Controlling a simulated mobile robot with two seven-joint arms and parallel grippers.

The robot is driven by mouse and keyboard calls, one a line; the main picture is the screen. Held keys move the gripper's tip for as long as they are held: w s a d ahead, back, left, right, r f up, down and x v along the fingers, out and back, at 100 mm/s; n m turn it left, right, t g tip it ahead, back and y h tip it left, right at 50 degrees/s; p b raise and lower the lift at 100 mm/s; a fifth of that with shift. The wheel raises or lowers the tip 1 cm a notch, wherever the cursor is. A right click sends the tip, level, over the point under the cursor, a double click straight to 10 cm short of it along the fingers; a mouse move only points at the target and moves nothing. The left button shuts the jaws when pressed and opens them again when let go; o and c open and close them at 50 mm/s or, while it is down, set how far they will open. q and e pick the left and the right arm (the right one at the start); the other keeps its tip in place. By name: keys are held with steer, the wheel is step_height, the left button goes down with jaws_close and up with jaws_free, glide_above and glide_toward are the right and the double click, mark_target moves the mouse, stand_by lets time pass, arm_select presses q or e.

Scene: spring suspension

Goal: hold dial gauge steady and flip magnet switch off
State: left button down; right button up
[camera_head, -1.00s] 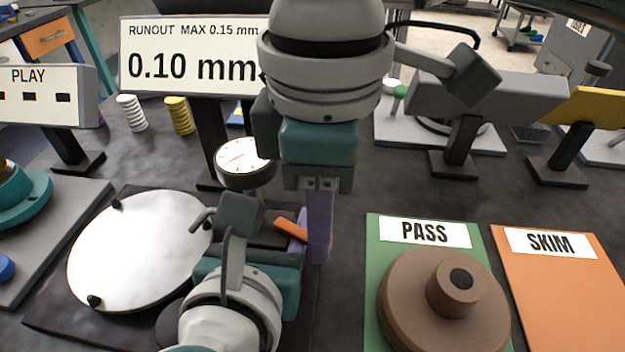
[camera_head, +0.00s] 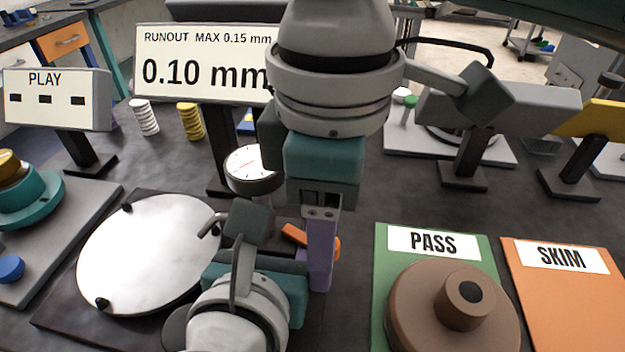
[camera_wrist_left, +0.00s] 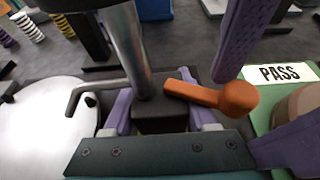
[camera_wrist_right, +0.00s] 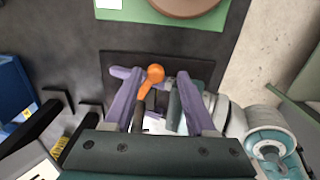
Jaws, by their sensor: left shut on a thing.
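The dial gauge (camera_head: 248,165) has a round white face and stands beside the silver disc (camera_head: 150,255). Its post (camera_wrist_left: 133,50) rises from a dark magnet base (camera_wrist_left: 160,122). My left gripper (camera_wrist_left: 160,105) is shut on this base, one purple finger on each side. The orange switch lever (camera_wrist_left: 220,97) sticks out to the right of the base and ends in a round knob. My right gripper (camera_head: 320,275) points down at the lever. In the right wrist view its fingers are apart, with the lever (camera_wrist_right: 153,78) showing between them. Whether they touch it is unclear.
A brown stepped part (camera_head: 455,315) sits on the green PASS mat (camera_head: 382,270), right of my grippers. The orange SKIM mat (camera_head: 560,300) lies farther right. The runout display (camera_head: 205,65) stands behind the gauge.

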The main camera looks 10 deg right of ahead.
step_height(320, 180, up, 12)
stand_by(0.7)
arm_select(q)
steer(key=shift+c, duration=0.6)
jaws_free()
